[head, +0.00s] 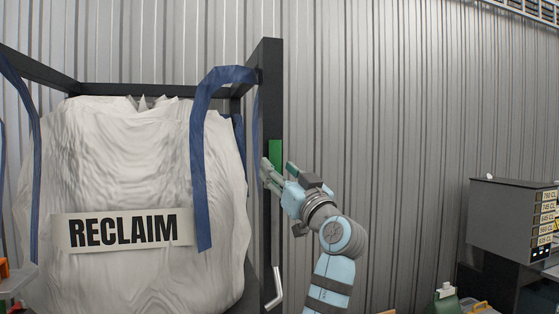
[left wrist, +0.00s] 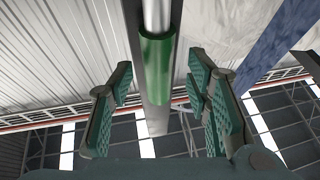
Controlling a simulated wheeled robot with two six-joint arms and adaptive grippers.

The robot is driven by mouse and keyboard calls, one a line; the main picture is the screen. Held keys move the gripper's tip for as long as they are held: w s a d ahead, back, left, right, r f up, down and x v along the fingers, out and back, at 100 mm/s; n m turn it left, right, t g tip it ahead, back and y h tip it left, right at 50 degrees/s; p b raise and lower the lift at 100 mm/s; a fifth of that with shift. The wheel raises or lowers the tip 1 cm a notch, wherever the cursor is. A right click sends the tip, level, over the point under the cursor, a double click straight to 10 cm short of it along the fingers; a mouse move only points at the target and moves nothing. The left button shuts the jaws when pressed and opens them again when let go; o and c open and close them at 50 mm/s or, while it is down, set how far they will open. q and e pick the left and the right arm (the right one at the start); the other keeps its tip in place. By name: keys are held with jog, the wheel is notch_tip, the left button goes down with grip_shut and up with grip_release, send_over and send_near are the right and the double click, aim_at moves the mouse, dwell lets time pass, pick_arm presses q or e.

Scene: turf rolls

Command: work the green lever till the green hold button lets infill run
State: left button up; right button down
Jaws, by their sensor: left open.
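A green grip (head: 275,152), apparently the green lever, shows at the dark post beside the bulk bag. In the left wrist view the green grip (left wrist: 157,68) is a cylinder on a shiny metal rod. My left gripper (head: 265,172) is at the post, just below the top of the green grip. In the left wrist view my left gripper (left wrist: 160,80) is open, with one finger on each side of the green grip. Gaps show between the grip and both fingers. I cannot make out the green hold button. My right gripper is not in view.
A white bulk bag (head: 125,180) marked RECLAIM hangs by blue straps in a dark frame (head: 269,90). A bent metal rod (head: 275,288) sits low by the post. A grey box (head: 505,215) with a label panel stands right. Corrugated wall lies behind.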

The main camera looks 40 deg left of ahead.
pick_arm(q)
jog(key=shift+w+a+r, duration=0.15)
jog(key=shift+a+r, duration=0.05)
jog(key=shift+a, duration=0.2)
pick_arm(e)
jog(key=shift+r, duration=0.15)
pick_arm(q)
jog(key=shift+d, duration=0.1)
grip_shut()
jog(key=shift+f, duration=0.1)
